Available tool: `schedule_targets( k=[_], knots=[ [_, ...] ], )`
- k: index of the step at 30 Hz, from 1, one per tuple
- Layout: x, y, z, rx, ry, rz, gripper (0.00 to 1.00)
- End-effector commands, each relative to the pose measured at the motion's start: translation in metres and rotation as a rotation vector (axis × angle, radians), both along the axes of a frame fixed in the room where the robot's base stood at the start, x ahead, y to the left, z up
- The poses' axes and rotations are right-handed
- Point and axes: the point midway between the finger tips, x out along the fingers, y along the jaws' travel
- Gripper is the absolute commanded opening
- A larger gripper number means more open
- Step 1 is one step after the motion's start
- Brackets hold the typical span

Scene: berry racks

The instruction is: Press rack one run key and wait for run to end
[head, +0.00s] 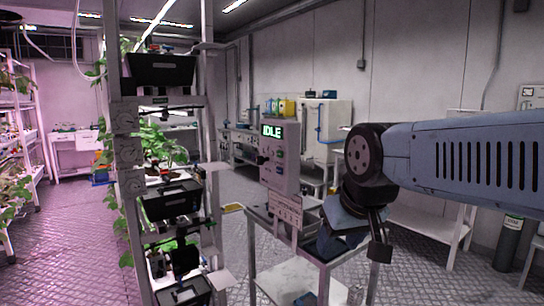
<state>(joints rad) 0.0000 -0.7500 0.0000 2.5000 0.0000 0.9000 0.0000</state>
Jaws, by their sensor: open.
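A pale control box (280,185) stands on a post at the middle of the head view. Its lit green display (272,131) reads IDLE. Small keys and a dark knob show below the display; their labels are too small to read, so I cannot tell which is the rack one run key. A small numbered plate (286,209) hangs under the box. My gripper (376,247) is to the right of the box and lower than its keys, apart from them. It is open and I see nothing in it; its fingers are partly hidden by my wrist.
A tall rack (127,185) with dark trays and green plants stands close on the left. A metal-framed cart (325,268) stands under the box and my wrist. White cabinets and benches line the back wall. Patterned floor (236,240) is clear between rack and cart.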

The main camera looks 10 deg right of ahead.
Motion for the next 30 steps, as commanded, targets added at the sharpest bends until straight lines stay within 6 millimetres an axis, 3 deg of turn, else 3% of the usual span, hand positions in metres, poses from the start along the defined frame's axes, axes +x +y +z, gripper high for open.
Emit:
schedule_targets(
  k=[16,30],
  knots=[
    [0.0,0.0,0.0,0.0,0.0,0.0,0.0],
    [0.0,0.0,0.0,0.0,0.0,0.0,0.0]
  ],
)
